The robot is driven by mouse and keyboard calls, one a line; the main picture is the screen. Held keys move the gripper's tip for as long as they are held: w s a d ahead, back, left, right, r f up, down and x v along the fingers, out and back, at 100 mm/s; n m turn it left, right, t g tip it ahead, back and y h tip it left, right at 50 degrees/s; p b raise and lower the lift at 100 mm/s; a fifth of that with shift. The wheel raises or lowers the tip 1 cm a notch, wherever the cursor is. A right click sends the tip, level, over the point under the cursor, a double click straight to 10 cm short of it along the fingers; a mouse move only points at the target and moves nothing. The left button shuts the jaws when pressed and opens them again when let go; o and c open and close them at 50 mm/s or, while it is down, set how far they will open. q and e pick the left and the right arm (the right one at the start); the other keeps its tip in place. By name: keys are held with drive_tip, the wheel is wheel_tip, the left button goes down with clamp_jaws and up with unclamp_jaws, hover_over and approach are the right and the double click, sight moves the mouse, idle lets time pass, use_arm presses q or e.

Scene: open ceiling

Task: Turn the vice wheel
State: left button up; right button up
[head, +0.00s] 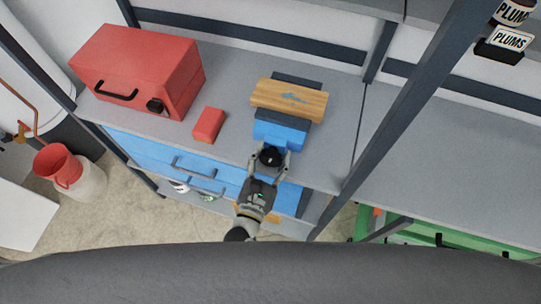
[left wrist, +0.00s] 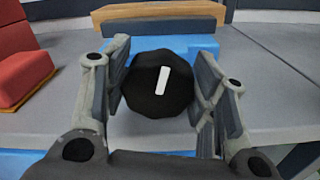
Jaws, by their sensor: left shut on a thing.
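The vice (head: 283,133) is blue and stands at the front of the grey workbench, with a wooden board (head: 288,99) lying across its top. Its wheel (head: 270,156) is a black knob facing the bench's front edge. In the left wrist view the wheel (left wrist: 158,86) shows a white mark, slightly tilted from upright. My left gripper (head: 268,163) reaches it from the front, with one finger on each side of the wheel. In the left wrist view the fingers of my left gripper (left wrist: 160,92) are closed around it. My right gripper is not in view.
A red toolbox (head: 140,68) with a black handle stands at the bench's left, and a small red block (head: 208,125) lies between it and the vice. Blue drawers (head: 165,158) are below. A dark post (head: 400,105) rises right of the vice. The right bench top (head: 440,170) is clear.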

use_arm(q)
drive_tip(key=o, duration=1)
drive_tip(key=v, duration=1.2)
